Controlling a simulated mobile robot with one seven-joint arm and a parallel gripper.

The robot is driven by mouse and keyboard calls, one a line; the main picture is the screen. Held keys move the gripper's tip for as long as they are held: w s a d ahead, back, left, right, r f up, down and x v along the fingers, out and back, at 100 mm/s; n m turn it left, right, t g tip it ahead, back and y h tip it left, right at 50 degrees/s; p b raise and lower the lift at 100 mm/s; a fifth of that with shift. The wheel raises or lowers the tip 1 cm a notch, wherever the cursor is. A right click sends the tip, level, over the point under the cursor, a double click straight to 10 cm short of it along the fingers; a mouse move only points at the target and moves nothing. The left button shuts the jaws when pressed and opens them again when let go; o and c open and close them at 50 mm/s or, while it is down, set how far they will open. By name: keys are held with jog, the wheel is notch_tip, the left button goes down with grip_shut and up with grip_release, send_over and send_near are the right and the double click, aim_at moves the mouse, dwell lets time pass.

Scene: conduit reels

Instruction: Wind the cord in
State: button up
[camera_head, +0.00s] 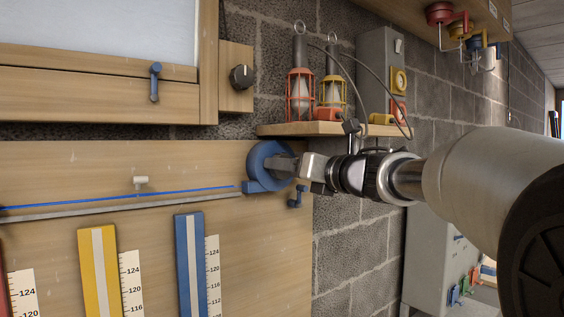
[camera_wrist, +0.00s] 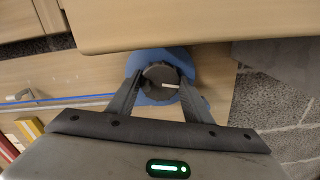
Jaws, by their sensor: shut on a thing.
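A round blue reel (camera_head: 262,156) is mounted at the right end of a wooden board (camera_head: 150,165). A blue cord (camera_head: 120,195) runs left from the reel in a nearly straight line, just above a grey rail (camera_head: 110,208). The cord also shows in the wrist view (camera_wrist: 75,101). My gripper (camera_head: 282,165) reaches the reel from the right. In the wrist view its fingers sit on both sides of the reel's dark round knob (camera_wrist: 160,78), which bears a white mark, and are shut on it. The fingers hide part of the reel.
A shelf (camera_head: 320,129) with caged lamps (camera_head: 300,90) is close above my arm. Yellow (camera_head: 98,270) and blue (camera_head: 190,265) strips with scales lie below.

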jog(key=shift+m+p, duration=1.6)
jog(key=shift+m, duration=1.6)
jog(key=o, duration=1.1)
jog(key=shift+c, duration=0.2)
jog(key=shift+s+d, duration=0.1)
jog(key=v, duration=1.7)
jog(key=shift+b, duration=0.4)
